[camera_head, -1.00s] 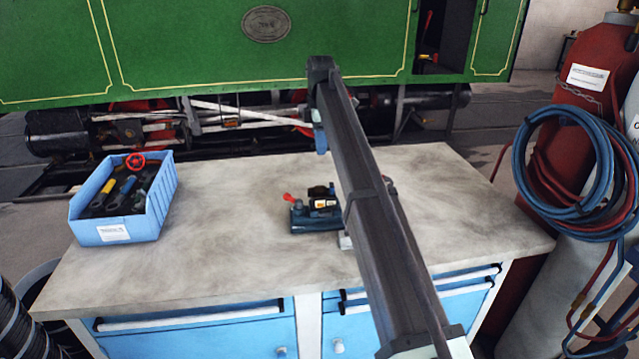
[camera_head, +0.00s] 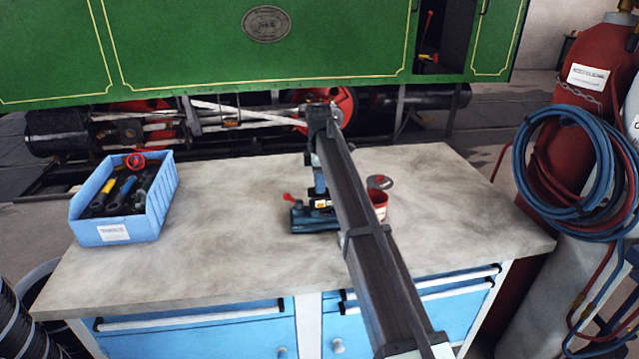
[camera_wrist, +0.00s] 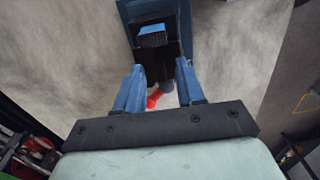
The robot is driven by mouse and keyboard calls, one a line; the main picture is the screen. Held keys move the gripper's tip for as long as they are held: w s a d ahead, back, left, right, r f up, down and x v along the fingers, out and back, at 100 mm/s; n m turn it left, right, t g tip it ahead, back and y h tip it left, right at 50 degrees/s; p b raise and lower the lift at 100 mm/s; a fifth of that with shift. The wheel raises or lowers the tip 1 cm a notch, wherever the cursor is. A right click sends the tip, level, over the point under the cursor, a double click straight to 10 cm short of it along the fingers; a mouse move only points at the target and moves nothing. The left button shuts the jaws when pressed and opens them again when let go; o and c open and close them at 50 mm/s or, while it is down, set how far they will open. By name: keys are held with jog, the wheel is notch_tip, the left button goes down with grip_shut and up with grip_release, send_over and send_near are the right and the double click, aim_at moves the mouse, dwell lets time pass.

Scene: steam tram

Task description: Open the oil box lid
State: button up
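A small blue device (camera_head: 314,222) with a black upper part stands on the workbench and looks to be the oil box; the arm partly hides it. Its red-ended lever (camera_head: 289,197) sticks out to the left. In the wrist view the device (camera_wrist: 128,14) is at the top, and the red lever end (camera_wrist: 153,99) shows between my fingers. I cannot tell clearly which part is the lid. My gripper (camera_wrist: 158,70) is open, with its two blue fingers apart. In the head view my gripper (camera_head: 319,183) points down just over the device; contact cannot be made out.
A blue bin (camera_head: 118,228) of tools stands at the bench's left. A red can (camera_head: 379,205) stands right of the device, partly behind my arm. The worktop (camera_head: 220,240) is clear between bin and device. Gas cylinders and hoses (camera_head: 570,170) stand at the right.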

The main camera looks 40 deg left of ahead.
jog(key=shift+f, duration=0.3)
grip_shut()
dwell(0.3)
dwell(0.3)
